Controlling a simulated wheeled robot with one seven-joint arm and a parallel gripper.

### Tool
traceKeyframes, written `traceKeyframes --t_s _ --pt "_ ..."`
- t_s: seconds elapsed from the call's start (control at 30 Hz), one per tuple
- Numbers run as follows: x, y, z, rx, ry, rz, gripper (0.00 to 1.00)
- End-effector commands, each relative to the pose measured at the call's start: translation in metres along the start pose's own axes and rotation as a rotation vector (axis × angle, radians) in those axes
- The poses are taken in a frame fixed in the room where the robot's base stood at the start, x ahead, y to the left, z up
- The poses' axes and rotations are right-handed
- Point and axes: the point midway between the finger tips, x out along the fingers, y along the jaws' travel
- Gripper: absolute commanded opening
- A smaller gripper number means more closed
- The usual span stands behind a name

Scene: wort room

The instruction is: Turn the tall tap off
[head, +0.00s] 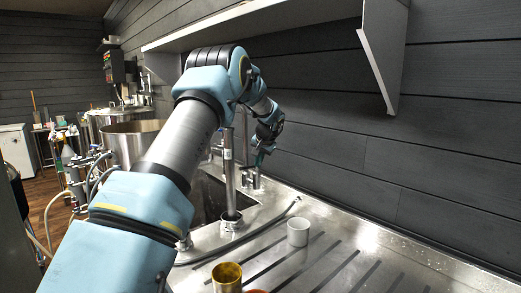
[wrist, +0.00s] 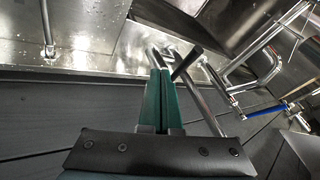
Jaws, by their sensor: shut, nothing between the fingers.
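My gripper (head: 262,157) is at the back of the sink near the wall in the head view, low beside metal tap fittings (head: 252,180). In the wrist view, its green fingers (wrist: 158,100) are together with nothing between them. Chrome tap pipework (wrist: 205,102) and a dark, rod-like lever (wrist: 187,63) lie right beside and behind the fingertips. Contact cannot be told. Another chrome fitting with a blue lever (wrist: 265,111) is farther right. Which fitting is the tall tap is unclear, and the lever's setting cannot be read. No running water is visible.
A steel upright tube (head: 229,172) stands by the sink basin (head: 208,200). A white cup (head: 298,231) and a brass-coloured cup (head: 227,276) stand on the grooved drainboard. A shelf bracket (head: 382,50) hangs above right. A large pot (head: 130,143) is left.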

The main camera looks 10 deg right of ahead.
Motion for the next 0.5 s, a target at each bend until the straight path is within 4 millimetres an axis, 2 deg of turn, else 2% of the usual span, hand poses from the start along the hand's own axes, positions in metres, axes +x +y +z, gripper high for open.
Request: traceKeyframes --t_s 0.07,0.1,0.23,0.5 --pt "0.013 -0.002 0.0 -0.001 -0.002 0.002 0.0" --pt "0.014 -0.011 -0.001 -0.004 -0.001 0.001 0.0" --pt "0.025 -0.024 0.002 -0.003 -0.002 0.0 0.0" --pt "0.034 -0.032 0.003 -0.001 0.0 0.001 0.0"
